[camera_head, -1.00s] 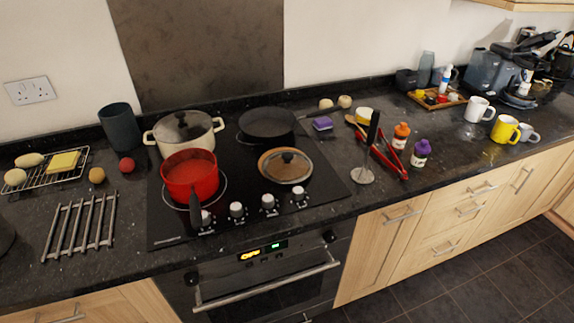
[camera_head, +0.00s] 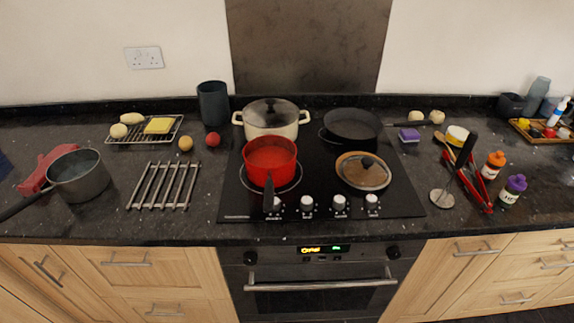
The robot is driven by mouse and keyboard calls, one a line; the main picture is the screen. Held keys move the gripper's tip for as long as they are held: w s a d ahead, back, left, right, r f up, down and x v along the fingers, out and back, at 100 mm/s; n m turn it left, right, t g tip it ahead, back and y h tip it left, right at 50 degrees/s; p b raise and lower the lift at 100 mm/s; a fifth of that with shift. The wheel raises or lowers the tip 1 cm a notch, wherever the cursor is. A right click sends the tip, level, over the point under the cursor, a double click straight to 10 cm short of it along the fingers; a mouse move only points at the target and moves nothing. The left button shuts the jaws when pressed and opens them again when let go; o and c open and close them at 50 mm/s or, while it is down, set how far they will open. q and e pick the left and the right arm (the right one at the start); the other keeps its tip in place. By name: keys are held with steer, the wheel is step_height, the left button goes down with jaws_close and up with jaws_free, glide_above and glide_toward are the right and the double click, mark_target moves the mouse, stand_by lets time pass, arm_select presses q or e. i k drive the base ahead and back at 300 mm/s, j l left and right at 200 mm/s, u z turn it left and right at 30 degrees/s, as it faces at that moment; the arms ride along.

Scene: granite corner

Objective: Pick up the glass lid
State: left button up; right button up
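A glass lid (camera_head: 363,171) with a dark knob and a brownish look lies on the front right of the black hob, to the right of the red saucepan (camera_head: 271,160). A second lid (camera_head: 271,108), also see-through with a dark knob, sits on the cream two-handled pot (camera_head: 272,125) at the back left of the hob. Neither of my grippers shows in the head view.
A black frying pan (camera_head: 352,125) stands behind the lid on the hob (camera_head: 325,203). Right of the hob are a masher (camera_head: 441,197), red tongs (camera_head: 469,187) and spice bottles (camera_head: 494,164). A metal trivet (camera_head: 164,186) and a grey saucepan (camera_head: 78,175) stand on the left.

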mark_target(362, 172)
steer(key=l+u, duration=0.4)
steer(key=l, duration=0.2)
steer(key=k+l+u, duration=0.1)
steer(key=l+u, duration=0.3)
steer(key=l, duration=0.15)
steer(key=k+l+u, duration=0.15)
steer(key=l+u, duration=0.25)
steer(key=l, duration=0.15)
